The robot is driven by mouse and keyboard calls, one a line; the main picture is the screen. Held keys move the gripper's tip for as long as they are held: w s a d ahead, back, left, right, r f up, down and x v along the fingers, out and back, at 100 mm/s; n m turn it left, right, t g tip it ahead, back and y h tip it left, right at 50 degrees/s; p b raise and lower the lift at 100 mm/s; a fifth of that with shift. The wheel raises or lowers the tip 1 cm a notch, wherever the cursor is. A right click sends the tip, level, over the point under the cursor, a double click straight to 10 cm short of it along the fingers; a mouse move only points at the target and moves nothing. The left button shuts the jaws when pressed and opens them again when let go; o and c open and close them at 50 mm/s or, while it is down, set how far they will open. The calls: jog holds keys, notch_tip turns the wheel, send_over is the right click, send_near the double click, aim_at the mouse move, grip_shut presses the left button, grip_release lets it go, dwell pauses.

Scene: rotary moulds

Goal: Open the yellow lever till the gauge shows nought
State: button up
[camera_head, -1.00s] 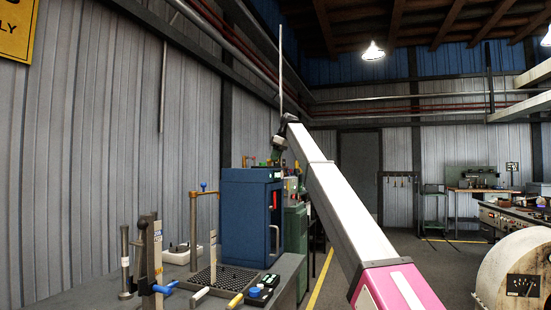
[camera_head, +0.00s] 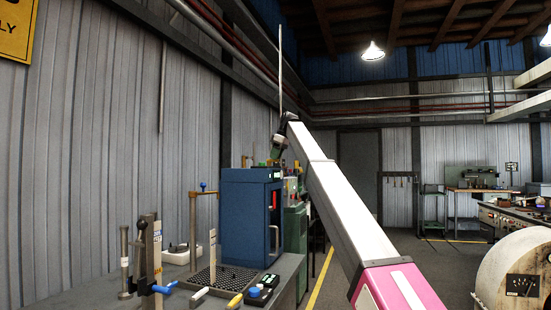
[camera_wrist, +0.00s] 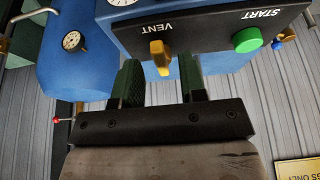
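The yellow lever (camera_wrist: 160,55) shows in the wrist view on a black panel (camera_wrist: 205,32), by the word VENT, which appears upside down. My gripper (camera_wrist: 161,72) is open, its two dark green fingers apart. The lever shows in the gap between the fingertips, with room on both sides; I cannot tell how deep it lies between them. A white gauge (camera_wrist: 122,2) is cut off at the top edge, so its needle cannot be read. In the head view my gripper (camera_head: 276,155) is just above the blue cabinet (camera_head: 245,215); the lever cannot be made out there.
A green START button (camera_wrist: 246,40) sits right of the lever on the same panel. Another small dial (camera_wrist: 72,41) is on a blue surface at left. In the head view, a workbench (camera_head: 90,294) carries a perforated tray and several hand tools in front of the cabinet.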

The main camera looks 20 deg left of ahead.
jog(key=v, duration=1)
